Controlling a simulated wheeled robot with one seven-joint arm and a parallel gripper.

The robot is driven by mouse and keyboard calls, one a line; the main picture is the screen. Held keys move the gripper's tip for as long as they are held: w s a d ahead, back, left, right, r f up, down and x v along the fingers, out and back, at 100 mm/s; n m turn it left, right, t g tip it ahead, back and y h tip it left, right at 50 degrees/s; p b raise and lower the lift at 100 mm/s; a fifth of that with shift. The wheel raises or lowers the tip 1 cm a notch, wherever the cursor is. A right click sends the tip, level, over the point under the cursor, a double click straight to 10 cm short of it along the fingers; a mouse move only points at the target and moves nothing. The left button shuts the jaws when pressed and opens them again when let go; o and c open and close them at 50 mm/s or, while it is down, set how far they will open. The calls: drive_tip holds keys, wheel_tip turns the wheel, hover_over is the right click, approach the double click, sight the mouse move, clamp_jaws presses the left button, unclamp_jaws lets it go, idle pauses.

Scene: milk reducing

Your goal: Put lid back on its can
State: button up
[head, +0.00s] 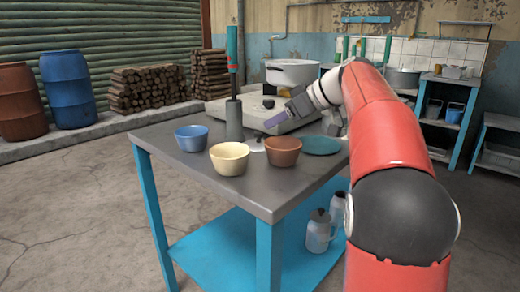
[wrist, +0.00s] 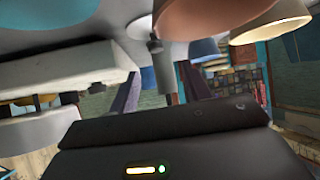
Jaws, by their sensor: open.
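My gripper (head: 275,120) is above the table's middle, in front of the stove, and its purple fingers are apart and empty in the wrist view (wrist: 160,72). A small whitish thing (head: 256,147) lies on the table between the bowls, partly hidden; I cannot tell whether it is the lid. Two grey cans stand on the blue lower shelf: a nearer one (head: 318,236) with a dark top and one behind it (head: 338,207). Whether either lacks its lid is too small to tell.
A grey cylinder (head: 234,122) stands behind the bowls.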

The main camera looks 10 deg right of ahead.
sight(259, 132)
drive_tip(key=x, duration=0.7)
drive_tip(key=shift+d+f, duration=0.3)
drive_tip(key=shift+d, duration=0.05)
clamp_jaws()
drive_tip(key=shift+r, duration=0.1)
